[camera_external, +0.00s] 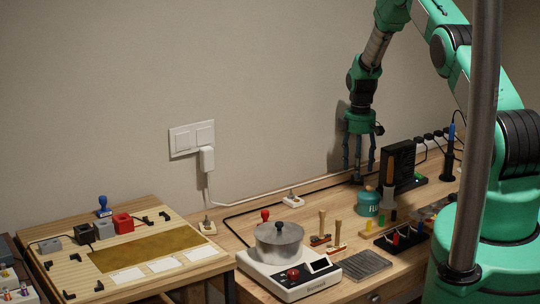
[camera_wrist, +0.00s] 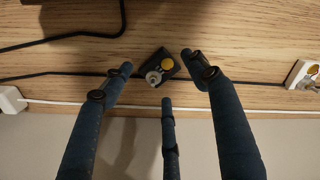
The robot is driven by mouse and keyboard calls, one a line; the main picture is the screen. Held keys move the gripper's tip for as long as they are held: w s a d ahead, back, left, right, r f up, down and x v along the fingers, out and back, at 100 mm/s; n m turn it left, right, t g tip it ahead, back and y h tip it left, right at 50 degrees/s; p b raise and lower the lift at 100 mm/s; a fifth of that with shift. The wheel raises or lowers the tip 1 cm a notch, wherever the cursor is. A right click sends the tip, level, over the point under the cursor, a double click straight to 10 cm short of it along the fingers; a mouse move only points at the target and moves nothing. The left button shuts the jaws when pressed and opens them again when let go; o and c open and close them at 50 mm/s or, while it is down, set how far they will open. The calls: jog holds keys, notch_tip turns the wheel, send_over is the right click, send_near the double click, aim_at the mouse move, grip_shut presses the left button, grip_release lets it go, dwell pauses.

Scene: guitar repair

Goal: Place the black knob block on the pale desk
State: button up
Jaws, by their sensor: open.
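My gripper (camera_external: 357,180) points down over the back of the bench in the external view. In the wrist view its fingers (camera_wrist: 157,68) are spread around the block's outline, open and empty; I cannot tell the height gap. The block is not clearly visible in the external view. The pale desk (camera_external: 210,255) stands at the left with a brown mat on it.
Grey, dark and red blocks (camera_external: 122,223) and a blue stamp (camera_external: 103,206) sit at the desk's back. A teal jar (camera_external: 367,204) and a black rack (camera_external: 402,165) stand near my gripper. Black cable (camera_wrist: 60,77) runs beside the block.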

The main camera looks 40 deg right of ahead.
notch_tip(320, 180, up, 10)
jog(key=shift+f, duration=0.25)
dwell(0.6)
